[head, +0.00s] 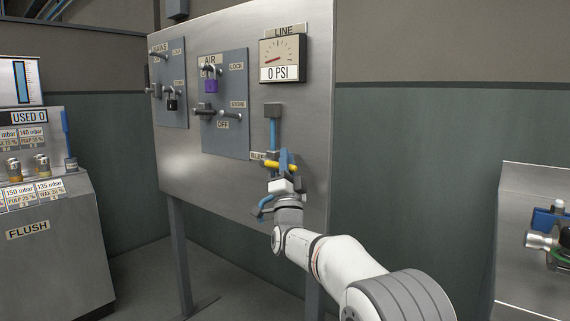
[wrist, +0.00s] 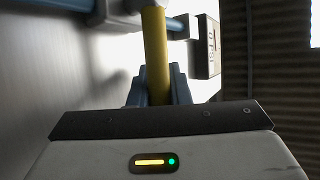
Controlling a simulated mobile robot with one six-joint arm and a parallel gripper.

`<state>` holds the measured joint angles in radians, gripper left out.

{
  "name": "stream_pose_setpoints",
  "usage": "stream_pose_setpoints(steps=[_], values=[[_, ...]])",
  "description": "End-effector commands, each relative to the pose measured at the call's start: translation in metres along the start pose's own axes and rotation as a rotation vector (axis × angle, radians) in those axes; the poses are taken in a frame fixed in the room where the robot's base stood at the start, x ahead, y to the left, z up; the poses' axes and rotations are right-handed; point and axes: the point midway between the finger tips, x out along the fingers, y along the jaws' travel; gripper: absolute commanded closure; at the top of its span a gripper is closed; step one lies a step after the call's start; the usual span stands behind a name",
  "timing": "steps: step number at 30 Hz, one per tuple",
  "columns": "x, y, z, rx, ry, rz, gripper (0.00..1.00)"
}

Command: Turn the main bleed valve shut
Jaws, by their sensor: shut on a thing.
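The main bleed valve has a yellow handle (head: 270,164) on a vertical blue pipe (head: 274,133), beside a partly hidden "BLEED" label (head: 257,156) low on the steel panel. The handle looks roughly crosswise to the pipe. My gripper (head: 285,162) is at the handle, its blue fingers around its right part. In the wrist view the yellow handle (wrist: 155,45) runs straight up from between my gripper's fingers (wrist: 157,88), which are shut on it.
The line gauge (head: 282,58) above reads 0 PSI. Left of it are the air plate (head: 225,135) with a purple lock and the mains plate (head: 168,110) with a dark lock. A flush console (head: 60,240) stands left; a metal cabinet (head: 530,240) stands right.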

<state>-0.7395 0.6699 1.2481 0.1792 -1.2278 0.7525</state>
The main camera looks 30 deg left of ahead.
Motion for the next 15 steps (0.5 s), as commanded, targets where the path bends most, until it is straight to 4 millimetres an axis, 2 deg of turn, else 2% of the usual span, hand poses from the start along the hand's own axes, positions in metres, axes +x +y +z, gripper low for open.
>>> stream_pose_setpoints(steps=[6, 7, 10, 15], values=[[-0.0002, 0.0006, -0.0003, 0.002, 0.002, 0.002, 1.00], [-0.0002, 0.0005, -0.0001, 0.002, 0.002, 0.002, 0.81], [-0.0004, -0.0001, 0.0006, 0.002, 0.001, 0.002, 0.74], [-0.0006, -0.0010, 0.0017, 0.003, -0.001, 0.001, 0.74]])
